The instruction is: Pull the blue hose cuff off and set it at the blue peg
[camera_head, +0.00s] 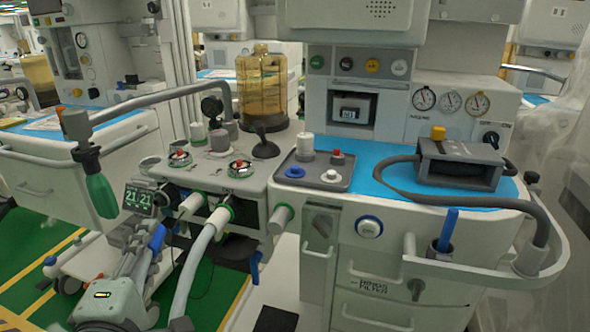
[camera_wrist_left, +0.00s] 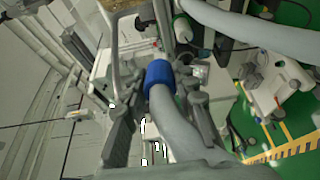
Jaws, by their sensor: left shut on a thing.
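The blue hose cuff (camera_head: 157,238) is on the end of a grey hose, low on the left in the head view. In the left wrist view the cuff (camera_wrist_left: 158,76) is between the fingers, with its hose running back toward the camera. My left gripper (camera_head: 146,246) is shut on it. Whether its far end touches a port is hidden. A blue upright rod (camera_head: 448,228) is in a grey holder further right; I cannot tell which is the blue peg. My right gripper is out of view.
A grey rail (camera_head: 470,268) curves around the right cart front. A small display (camera_head: 140,201) is just above my gripper.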

